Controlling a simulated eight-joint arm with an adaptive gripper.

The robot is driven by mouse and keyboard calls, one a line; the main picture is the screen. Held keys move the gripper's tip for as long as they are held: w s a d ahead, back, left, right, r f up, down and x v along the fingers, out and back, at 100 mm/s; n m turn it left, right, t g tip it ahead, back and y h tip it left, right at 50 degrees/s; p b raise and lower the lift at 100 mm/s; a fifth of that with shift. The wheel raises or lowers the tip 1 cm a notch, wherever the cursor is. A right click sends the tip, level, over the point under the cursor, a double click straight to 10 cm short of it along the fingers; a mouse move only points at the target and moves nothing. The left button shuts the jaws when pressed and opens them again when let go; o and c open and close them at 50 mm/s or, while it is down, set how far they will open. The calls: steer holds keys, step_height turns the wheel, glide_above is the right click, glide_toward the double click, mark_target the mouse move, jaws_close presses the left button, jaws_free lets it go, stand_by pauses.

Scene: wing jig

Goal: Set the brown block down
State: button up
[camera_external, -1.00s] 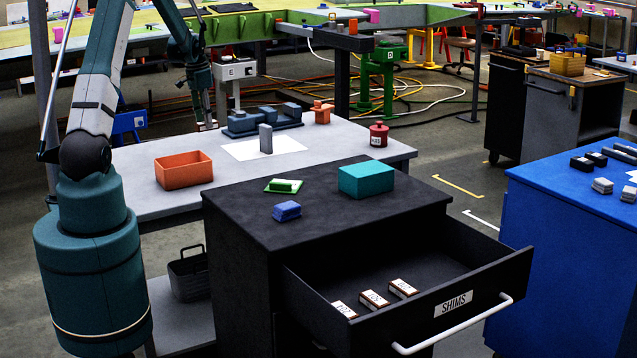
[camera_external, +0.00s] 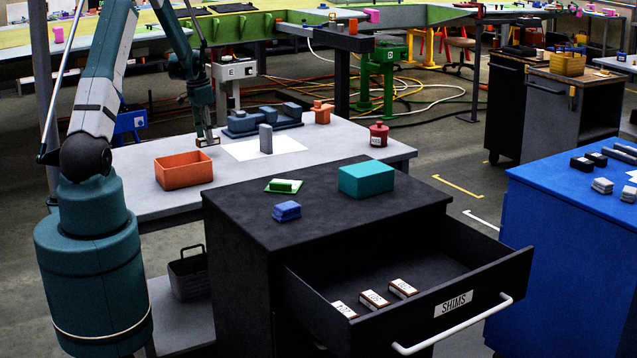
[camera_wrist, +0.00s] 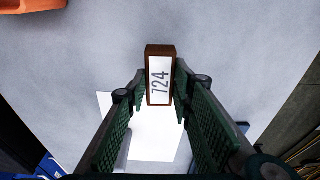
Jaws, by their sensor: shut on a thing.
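The brown block (camera_wrist: 151,75) has a white label reading 724. In the wrist view it stands out between the tips of my gripper (camera_wrist: 158,92), whose green ribbed fingers are shut on it. In the external view my gripper (camera_external: 206,138) points down over the grey table (camera_external: 400,152), left of the white sheet (camera_external: 235,152) and behind the orange bin. The block (camera_external: 207,143) shows small and dark at the fingertips, close to the tabletop. I cannot tell whether it touches. The white sheet (camera_wrist: 150,140) also shows below the fingers in the wrist view.
The orange bin (camera_external: 184,170) stands nearby. A grey upright block (camera_external: 265,139) stands on the sheet, with a blue fixture (camera_external: 262,120) behind it. A red canister (camera_external: 378,135) stands at the right. The open drawer (camera_external: 480,262) holds 3 labelled brown blocks (camera_external: 374,299).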

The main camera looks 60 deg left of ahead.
mark_target(207, 145)
steer(key=shift+f, duration=0.15)
steer(key=shift+f, duration=1.75)
steer(key=shift+f+b, duration=0.15)
steer(key=shift+b, duration=0.2)
steer(key=o, duration=0.9)
steer(key=shift+r, duration=0.2)
steer(key=r, duration=0.4)
steer(key=s+r+p, duration=0.1)
steer(key=r, duration=0.7)
steer(key=shift+s, duration=0.25)
steer(key=shift+f, duration=0.1)
steer(key=shift+d, duration=0.1)
